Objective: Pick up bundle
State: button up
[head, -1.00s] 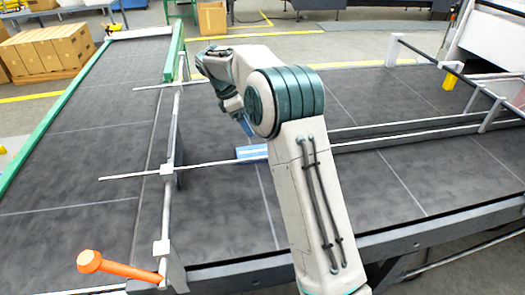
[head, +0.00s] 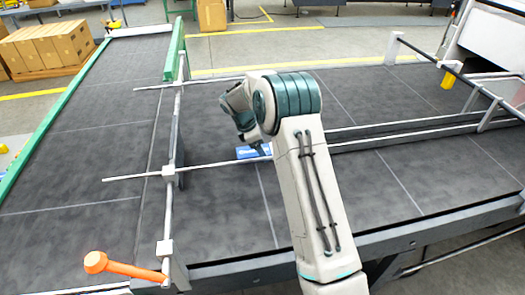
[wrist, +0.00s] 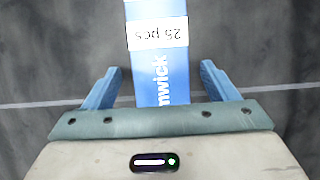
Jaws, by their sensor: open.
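The bundle (wrist: 160,75) is a blue block with a white band reading "25 pcs" and white lettering. In the wrist view it lies on the dark belt between my gripper's two blue fingers, running up out of the frame. My gripper (wrist: 160,88) is open, with a gap showing on each side of the bundle. In the head view the bundle (head: 247,153) is a small blue patch on the belt, partly hidden by my arm. The fingertips are hidden behind my arm there.
A rail with thin rods (head: 170,215) stands left of the bundle. An orange handle (head: 125,266) is at its near end. Long bars (head: 400,128) cross the belt on the right. Cardboard boxes (head: 48,48) stand back left. The dark belt around the bundle is mostly clear.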

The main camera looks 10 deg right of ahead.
jog(key=shift+d+f, duration=0.1)
jog(key=shift+f, duration=0.25)
jog(key=c, duration=1.2)
jog(key=shift+o, duration=0.3)
jog(key=shift+r, duration=0.15)
